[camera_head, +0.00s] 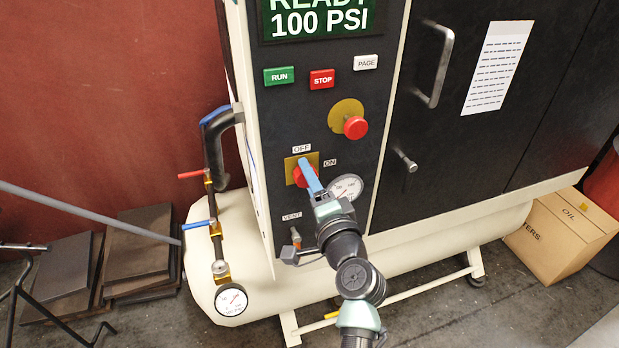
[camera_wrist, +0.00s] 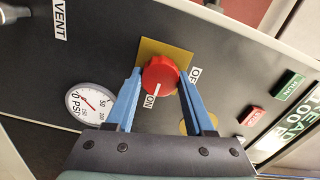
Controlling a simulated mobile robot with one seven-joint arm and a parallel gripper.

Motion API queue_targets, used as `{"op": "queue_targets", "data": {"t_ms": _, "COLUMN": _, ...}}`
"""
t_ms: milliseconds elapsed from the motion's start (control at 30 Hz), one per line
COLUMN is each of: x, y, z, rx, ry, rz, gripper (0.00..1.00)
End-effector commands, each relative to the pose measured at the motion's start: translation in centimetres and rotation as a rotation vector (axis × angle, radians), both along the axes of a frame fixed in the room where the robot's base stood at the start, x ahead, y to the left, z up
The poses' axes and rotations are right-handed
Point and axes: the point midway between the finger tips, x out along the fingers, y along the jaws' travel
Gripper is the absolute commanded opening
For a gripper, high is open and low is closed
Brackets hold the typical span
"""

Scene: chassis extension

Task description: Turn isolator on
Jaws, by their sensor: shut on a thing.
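The isolator is a red round knob (camera_head: 298,177) on a yellow square plate (camera_head: 290,163) low on the black panel. An OFF label (camera_head: 302,149) is above it and an ON label (camera_head: 330,162) is to its right. My gripper (camera_head: 307,172) has blue fingers and reaches the knob from the front, hiding part of it. In the wrist view the red knob (camera_wrist: 160,72) sits between the two fingers, which are shut on its sides. Its white mark points down, toward the ON label (camera_wrist: 150,101); the OFF label (camera_wrist: 194,75) is to the right.
A pressure gauge (camera_head: 346,187) is close beside my gripper on the right. A red emergency button (camera_head: 355,127) is above right. A VENT label (camera_head: 292,216) and small valve are below. Pipes with red and blue handles (camera_head: 198,225) stand left of the panel.

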Motion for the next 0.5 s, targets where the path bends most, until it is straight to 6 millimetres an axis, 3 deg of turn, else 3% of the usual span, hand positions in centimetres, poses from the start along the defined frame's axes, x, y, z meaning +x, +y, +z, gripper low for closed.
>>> {"op": "queue_targets", "data": {"t_ms": 233, "x": 0.02, "y": -0.16, "z": 0.08, "rx": 0.005, "ry": -0.001, "rz": -0.003, "gripper": 0.00}}
{"op": "queue_targets", "data": {"t_ms": 267, "x": 0.02, "y": -0.16, "z": 0.08, "rx": 0.005, "ry": -0.001, "rz": -0.003, "gripper": 0.55}}
{"op": "queue_targets", "data": {"t_ms": 400, "x": 0.02, "y": -0.12, "z": 0.07, "rx": 0.003, "ry": -0.001, "rz": -0.003, "gripper": 0.81}}
{"op": "queue_targets", "data": {"t_ms": 500, "x": 0.01, "y": -0.09, "z": 0.05, "rx": 0.002, "ry": -0.001, "rz": -0.002, "gripper": 0.83}}
